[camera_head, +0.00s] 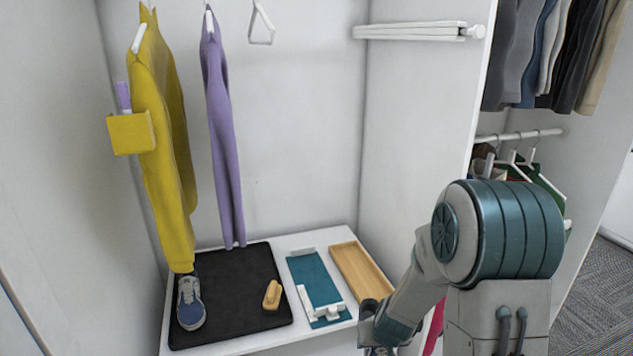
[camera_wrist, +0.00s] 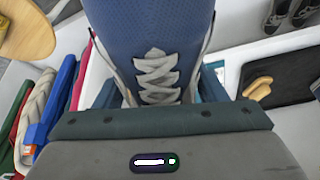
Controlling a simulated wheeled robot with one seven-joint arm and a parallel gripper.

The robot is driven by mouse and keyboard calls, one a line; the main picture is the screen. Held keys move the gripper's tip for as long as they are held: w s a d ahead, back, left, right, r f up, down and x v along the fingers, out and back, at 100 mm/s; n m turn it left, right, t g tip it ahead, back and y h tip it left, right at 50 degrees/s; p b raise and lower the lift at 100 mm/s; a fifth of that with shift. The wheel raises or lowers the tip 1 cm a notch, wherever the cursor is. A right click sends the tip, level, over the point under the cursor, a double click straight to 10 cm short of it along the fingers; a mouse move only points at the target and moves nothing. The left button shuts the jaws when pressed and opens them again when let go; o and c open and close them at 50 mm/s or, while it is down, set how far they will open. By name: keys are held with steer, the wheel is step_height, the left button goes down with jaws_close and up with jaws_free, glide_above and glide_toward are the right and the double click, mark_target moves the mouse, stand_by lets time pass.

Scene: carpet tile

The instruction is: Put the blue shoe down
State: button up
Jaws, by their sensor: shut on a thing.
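A blue shoe (camera_wrist: 150,30) with grey laces fills the upper middle of the wrist view. My gripper (camera_wrist: 158,88) is shut on it, with a teal finger on either side of the laces. In the head view my gripper (camera_head: 377,343) is at the bottom edge, right of the shelf, and the held shoe cannot be made out there. A second blue shoe (camera_head: 190,305) with a white sole stands on the left of a black mat (camera_head: 228,275). That shoe also shows at the upper right of the wrist view (camera_wrist: 277,17).
A wooden brush (camera_head: 271,295) lies on the mat's right side. A teal board with white parts (camera_head: 315,280) and a wooden tray (camera_head: 360,270) lie right of the mat. A yellow garment (camera_head: 165,140) and a purple one (camera_head: 222,130) hang above. The mat's middle is bare.

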mark_target(380, 352)
steer(key=p+v, duration=0.4)
steer(key=p, duration=0.1)
steer(key=shift+w+d+r, duration=0.1)
steer(key=shift+w+r, duration=0.25)
steer(key=shift+s+d+r+p, duration=0.1)
steer(key=shift+s+r+p, duration=0.1)
steer(key=shift+p, duration=0.45)
